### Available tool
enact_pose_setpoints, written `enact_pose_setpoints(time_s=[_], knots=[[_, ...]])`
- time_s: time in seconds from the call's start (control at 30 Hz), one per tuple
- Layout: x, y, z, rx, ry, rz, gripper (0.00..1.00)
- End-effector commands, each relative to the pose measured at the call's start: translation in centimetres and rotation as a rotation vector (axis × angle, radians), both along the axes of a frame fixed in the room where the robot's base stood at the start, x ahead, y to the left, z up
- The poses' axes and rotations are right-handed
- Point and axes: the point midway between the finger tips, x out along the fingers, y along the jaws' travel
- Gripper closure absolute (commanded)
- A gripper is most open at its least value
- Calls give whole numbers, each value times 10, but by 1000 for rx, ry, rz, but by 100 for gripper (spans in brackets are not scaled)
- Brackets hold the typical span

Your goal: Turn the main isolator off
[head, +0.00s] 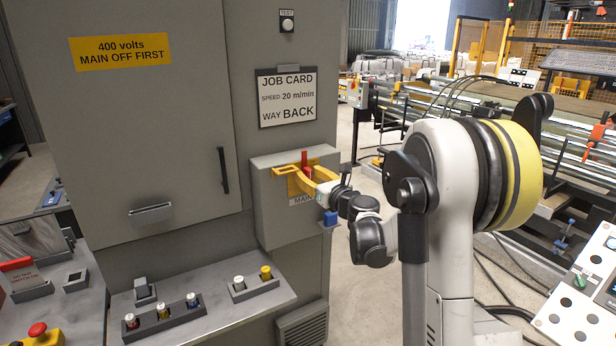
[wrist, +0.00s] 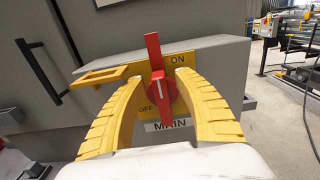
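The main isolator has a red handle (wrist: 154,60) on a yellow plate (wrist: 180,62) marked ON at upper right and OFF at lower left, with a MAIN label below. The handle stands nearly upright, and a white line on its hub is also near vertical. It shows in the head view (head: 304,158) on the grey cabinet box. My gripper (wrist: 160,80) is open, its yellow fingers on either side of the handle's hub. Small gaps seem to show at both tips; contact is hard to tell. In the head view my gripper (head: 309,178) partly hides the isolator.
A yellow slotted bracket (wrist: 99,76) sticks out left of the isolator. The cabinet door handle (head: 223,170) is further left. Below is a ledge (head: 215,318) with small holders. A blue block (head: 330,218) sits at the box's right corner. Open floor lies to the right.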

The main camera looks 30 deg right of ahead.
Motion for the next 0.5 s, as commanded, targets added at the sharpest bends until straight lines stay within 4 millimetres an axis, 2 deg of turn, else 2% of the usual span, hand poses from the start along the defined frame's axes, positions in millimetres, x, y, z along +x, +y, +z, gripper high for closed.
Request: enact_pose_setpoints(time_s=[0.33, 0.37, 0.4, 0.47, 0.5], knots=[[5, 0, 0, -1, 0, 0, 62], [5, 0, 0, -1, 0, 0, 69], [5, 0, 0, -1, 0, 0, 82], [5, 0, 0, -1, 0, 0, 100], [5, 0, 0, -1, 0, 0, 100]])
